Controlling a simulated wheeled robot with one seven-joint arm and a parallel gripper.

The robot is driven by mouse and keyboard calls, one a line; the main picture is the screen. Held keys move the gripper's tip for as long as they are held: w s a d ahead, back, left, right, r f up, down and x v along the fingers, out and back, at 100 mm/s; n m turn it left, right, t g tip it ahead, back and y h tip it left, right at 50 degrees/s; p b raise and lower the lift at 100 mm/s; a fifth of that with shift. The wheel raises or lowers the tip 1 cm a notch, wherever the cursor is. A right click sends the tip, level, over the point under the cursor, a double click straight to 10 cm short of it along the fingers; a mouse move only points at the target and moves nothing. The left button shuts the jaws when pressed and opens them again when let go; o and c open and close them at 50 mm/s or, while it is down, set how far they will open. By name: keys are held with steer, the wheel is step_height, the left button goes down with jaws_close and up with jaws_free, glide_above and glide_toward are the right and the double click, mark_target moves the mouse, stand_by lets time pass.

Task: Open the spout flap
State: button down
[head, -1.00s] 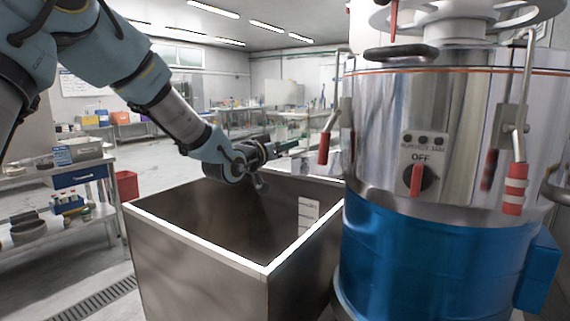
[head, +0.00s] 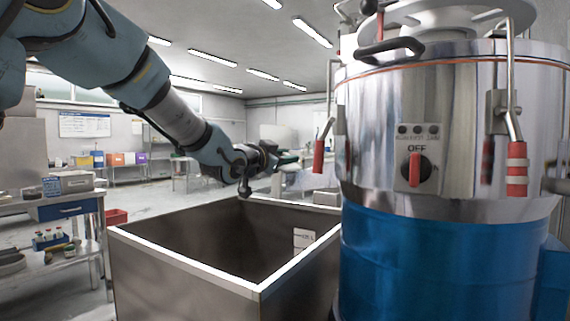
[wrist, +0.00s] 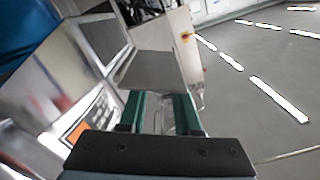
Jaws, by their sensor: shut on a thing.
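The bean grinder (head: 445,130) stands at the right in the head view, with a steel upper drum and a blue base. Its spout (head: 322,181) seems to jut out on its left side, above the steel bin, mostly hidden. My gripper (head: 290,160) reaches over the bin to this side of the drum. In the wrist view, the two green fingers of my gripper (wrist: 158,108) meet the near edge of a grey plate, which appears to be the spout flap (wrist: 155,70). My gripper is shut on it. The exact grip is partly hidden by the gripper body.
An open steel bin (head: 185,270) stands left of the grinder, below my arm. A red-handled latch (head: 318,160) hangs on the drum near my gripper. A switch (head: 415,170) reads OFF. A shelf bench (head: 65,208) stands at the far left.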

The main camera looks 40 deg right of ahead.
steer(key=shift+s, duration=0.1)
stand_by(0.3)
steer(key=c, duration=0.6)
jaws_free()
steer(key=shift+c, duration=0.2)
steer(key=v, duration=1)
steer(key=shift+a+b, duration=0.35)
steer(key=shift+b, duration=0.1)
